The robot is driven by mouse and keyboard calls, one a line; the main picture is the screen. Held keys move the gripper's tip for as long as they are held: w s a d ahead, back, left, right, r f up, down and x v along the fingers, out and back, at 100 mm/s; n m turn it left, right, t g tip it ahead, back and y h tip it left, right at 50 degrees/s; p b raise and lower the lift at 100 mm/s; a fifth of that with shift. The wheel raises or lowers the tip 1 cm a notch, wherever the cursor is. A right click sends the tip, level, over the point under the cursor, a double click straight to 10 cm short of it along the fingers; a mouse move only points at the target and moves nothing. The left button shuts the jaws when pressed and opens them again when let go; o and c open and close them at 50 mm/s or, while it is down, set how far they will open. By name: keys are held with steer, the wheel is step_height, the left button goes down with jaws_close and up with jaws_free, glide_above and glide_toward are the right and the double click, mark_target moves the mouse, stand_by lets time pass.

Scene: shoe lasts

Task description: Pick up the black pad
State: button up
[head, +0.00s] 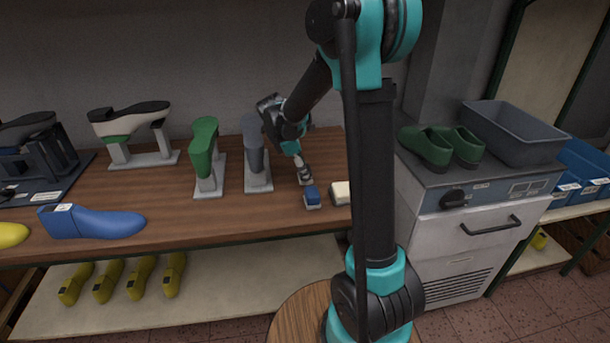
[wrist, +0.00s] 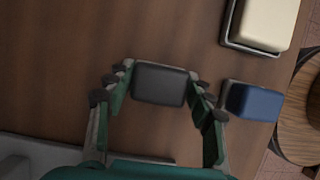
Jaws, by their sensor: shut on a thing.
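The black pad (wrist: 160,84) is a small dark block with rounded corners. In the wrist view it sits between the fingertips of my gripper (wrist: 161,79), with a finger against each side. My gripper is shut on it. In the head view my gripper (head: 304,173) points down over the right part of the wooden bench, behind the blue pad. The black pad is mostly hidden by the fingers there. I cannot tell whether it touches the bench top.
A blue pad (head: 312,195) and a cream pad (head: 341,192) in a holder stand close by on the right. Grey (head: 256,153) and green (head: 204,148) lasts stand to the left. A blue last (head: 95,223) lies further left on the bench (head: 180,205).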

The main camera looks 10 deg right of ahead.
steer(key=c, duration=0.3)
steer(key=shift+r, duration=0.1)
steer(key=shift+c, duration=0.2)
step_height(320, 180, up, 20)
stand_by(0.4)
